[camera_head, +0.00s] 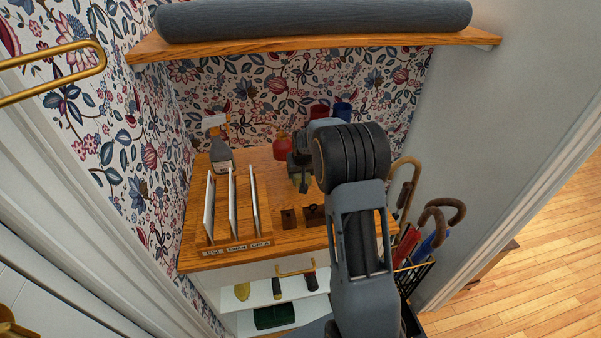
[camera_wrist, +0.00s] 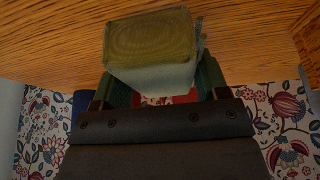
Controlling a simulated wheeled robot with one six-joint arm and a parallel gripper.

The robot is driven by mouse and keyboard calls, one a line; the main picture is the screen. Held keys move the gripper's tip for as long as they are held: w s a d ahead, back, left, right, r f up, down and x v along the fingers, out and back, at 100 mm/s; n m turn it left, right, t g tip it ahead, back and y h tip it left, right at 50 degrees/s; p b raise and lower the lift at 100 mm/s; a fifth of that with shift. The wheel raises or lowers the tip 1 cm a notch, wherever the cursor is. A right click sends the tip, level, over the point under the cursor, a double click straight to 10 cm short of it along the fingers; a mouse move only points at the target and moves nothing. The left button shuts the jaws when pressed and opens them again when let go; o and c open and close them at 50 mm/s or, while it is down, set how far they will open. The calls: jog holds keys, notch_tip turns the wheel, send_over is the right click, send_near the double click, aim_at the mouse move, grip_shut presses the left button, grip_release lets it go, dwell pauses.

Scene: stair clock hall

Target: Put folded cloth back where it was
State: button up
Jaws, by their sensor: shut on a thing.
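The folded cloth (camera_wrist: 150,48) is an olive, block-like bundle with a ringed face and a paler side, held between the green-padded fingers of my gripper (camera_wrist: 160,82) in the wrist view. In the head view, my gripper (camera_head: 300,164) reaches down over the wooden counter (camera_head: 262,165), toward its back middle. A small olive part of the cloth (camera_head: 302,184) shows below the fingers there. The rest is hidden by my gripper and arm. I cannot tell whether the cloth touches the counter.
A spray bottle (camera_head: 221,157) and a slotted rack (camera_head: 232,242) stand at left. A red object (camera_head: 282,147), red cup (camera_head: 319,111) and blue cup (camera_head: 343,111) stand behind. Small dark blocks (camera_head: 288,218) sit in front. A shelf (camera_head: 290,44) overhangs; an umbrella stand (camera_head: 413,276) is right.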

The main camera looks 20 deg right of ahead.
jog(key=shift+f, duration=0.25)
jog(key=shift+f, duration=0.1)
